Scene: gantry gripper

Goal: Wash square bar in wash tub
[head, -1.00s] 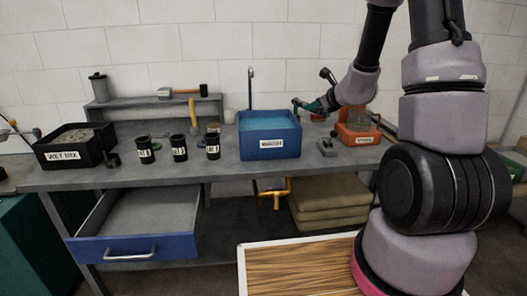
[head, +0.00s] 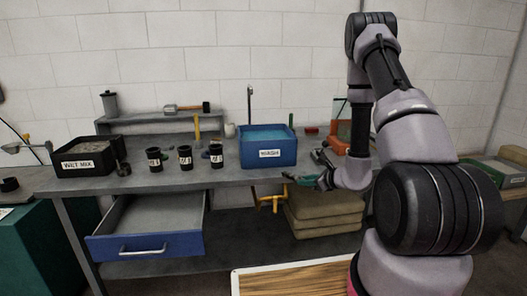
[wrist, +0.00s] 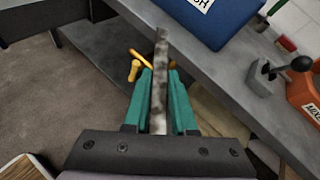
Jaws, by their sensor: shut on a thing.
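My gripper (wrist: 160,76) is shut on the square bar (wrist: 159,100), a long grey mottled bar held between the two teal fingers and reaching past their tips. In the head view my gripper (head: 306,180) is low, at the front of the bench, right of and below the wash tub. The bar is too small there to make out clearly. The wash tub (head: 278,155) is a blue box labelled WASH with light blue water inside, standing on the bench. Its corner shows at the top of the wrist view (wrist: 215,25), ahead of the bar and apart from it.
The grey bench (head: 225,176) has a front edge close to my gripper. Several black cups (head: 185,158) stand left of the tub, and a WET MIX bin (head: 80,163) farther left. A blue drawer (head: 150,246) hangs open below.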

